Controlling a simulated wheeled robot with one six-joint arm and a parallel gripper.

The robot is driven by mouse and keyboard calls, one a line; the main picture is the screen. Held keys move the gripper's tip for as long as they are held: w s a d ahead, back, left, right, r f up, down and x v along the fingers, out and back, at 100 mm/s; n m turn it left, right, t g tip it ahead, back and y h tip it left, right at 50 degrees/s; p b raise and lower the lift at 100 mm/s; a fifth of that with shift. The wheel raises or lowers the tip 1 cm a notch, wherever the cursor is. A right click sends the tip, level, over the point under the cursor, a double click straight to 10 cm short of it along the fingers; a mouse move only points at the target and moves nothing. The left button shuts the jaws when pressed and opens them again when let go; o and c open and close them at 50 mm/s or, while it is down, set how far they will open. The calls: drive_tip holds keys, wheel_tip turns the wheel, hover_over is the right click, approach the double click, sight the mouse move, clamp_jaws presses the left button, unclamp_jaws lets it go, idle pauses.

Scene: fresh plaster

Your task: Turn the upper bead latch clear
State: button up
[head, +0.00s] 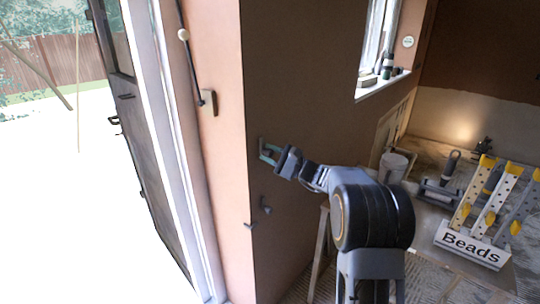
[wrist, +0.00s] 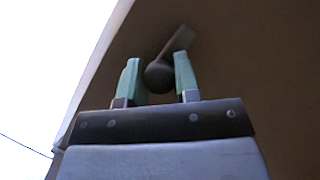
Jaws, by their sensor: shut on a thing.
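My gripper (head: 268,152) is at the dark wall face, just right of the wall's corner edge. In the wrist view its two green-padded fingers (wrist: 158,72) stand on either side of a dark round knob, the upper bead latch (wrist: 159,76). The gripper is shut on this latch. In the head view the fingers mostly hide the upper latch. A small dark latch-like piece (head: 266,206) sits lower on the same wall, with another (head: 249,224) near the corner edge.
A rack marked "Beads" (head: 471,247) holds perforated strips with yellow parts at the right. A bucket (head: 393,167) and tools stand on the floor behind my arm. An open door (head: 140,130) is at the left.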

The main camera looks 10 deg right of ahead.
drive_tip(key=shift+r+m, duration=0.35)
drive_tip(key=shift+m, duration=0.05)
drive_tip(key=o, duration=0.9)
drive_tip(key=shift+a+f, duration=0.1)
drive_tip(key=shift+f, duration=0.1)
drive_tip(key=shift+s+d+f, duration=0.2)
drive_tip(key=shift+d+f, duration=0.05)
drive_tip(key=shift+d, duration=0.15)
drive_tip(key=b+v, duration=0.1)
drive_tip(key=v, duration=1.2)
drive_tip(key=shift+b, duration=0.35)
drive_tip(key=shift+a, duration=0.1)
